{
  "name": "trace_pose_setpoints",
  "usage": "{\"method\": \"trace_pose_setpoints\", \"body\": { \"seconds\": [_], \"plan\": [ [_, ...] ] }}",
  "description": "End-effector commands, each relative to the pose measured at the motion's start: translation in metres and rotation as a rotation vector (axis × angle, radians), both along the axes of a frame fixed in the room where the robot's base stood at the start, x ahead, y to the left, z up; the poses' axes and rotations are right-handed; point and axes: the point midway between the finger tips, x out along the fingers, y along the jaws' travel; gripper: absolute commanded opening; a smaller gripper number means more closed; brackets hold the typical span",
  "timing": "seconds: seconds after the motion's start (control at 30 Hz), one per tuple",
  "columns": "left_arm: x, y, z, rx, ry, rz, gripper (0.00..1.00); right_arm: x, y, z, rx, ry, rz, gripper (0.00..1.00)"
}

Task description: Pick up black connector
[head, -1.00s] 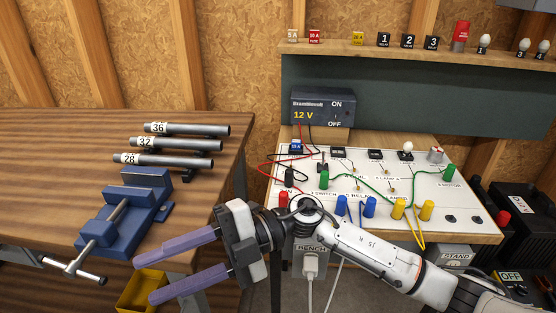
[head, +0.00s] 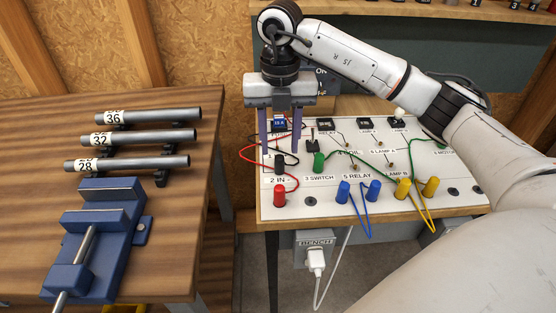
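The black connector (head: 280,164) stands upright on the white panel near its left side, just behind the red connector (head: 279,196). My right gripper (head: 280,151) points down above the panel's left part. Its two purple fingers are spread apart, one on each side of the black connector's top as seen in the picture. Nothing is held between them. I cannot tell whether the fingertips reach down to the connector's height. My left gripper is not in view.
A green connector (head: 319,163) stands close to the right, and a blue 15 A fuse (head: 279,124) shows behind the fingers. Red, blue and yellow wires loop over the panel (head: 316,208). A blue vise (head: 100,240) and several metal tubes sit on the wooden table.

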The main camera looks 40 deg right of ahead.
Motion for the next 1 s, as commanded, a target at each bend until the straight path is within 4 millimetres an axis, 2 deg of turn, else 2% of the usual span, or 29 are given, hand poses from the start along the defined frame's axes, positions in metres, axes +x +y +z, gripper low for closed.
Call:
{"method": "trace_pose_setpoints", "body": {
  "seconds": [0.13, 0.4, 0.7, 0.93, 1.0],
  "plan": [
    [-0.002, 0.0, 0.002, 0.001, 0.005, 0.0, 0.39, -0.001, -0.001, -0.012, -0.001, 0.003, 0.001, 0.4],
    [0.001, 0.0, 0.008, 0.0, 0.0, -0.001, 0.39, -0.001, -0.001, -0.05, 0.001, 0.001, 0.001, 0.4],
    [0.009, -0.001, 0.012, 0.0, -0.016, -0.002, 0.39, 0.0, 0.0, -0.055, 0.002, -0.001, 0.002, 0.4],
    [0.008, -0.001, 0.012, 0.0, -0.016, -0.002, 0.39, 0.0, 0.0, -0.054, 0.002, -0.001, 0.002, 0.01],
    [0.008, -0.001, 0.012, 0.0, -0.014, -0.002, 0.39, 0.0, 0.0, -0.054, 0.002, -0.001, 0.002, 0.0]
  ]
}}
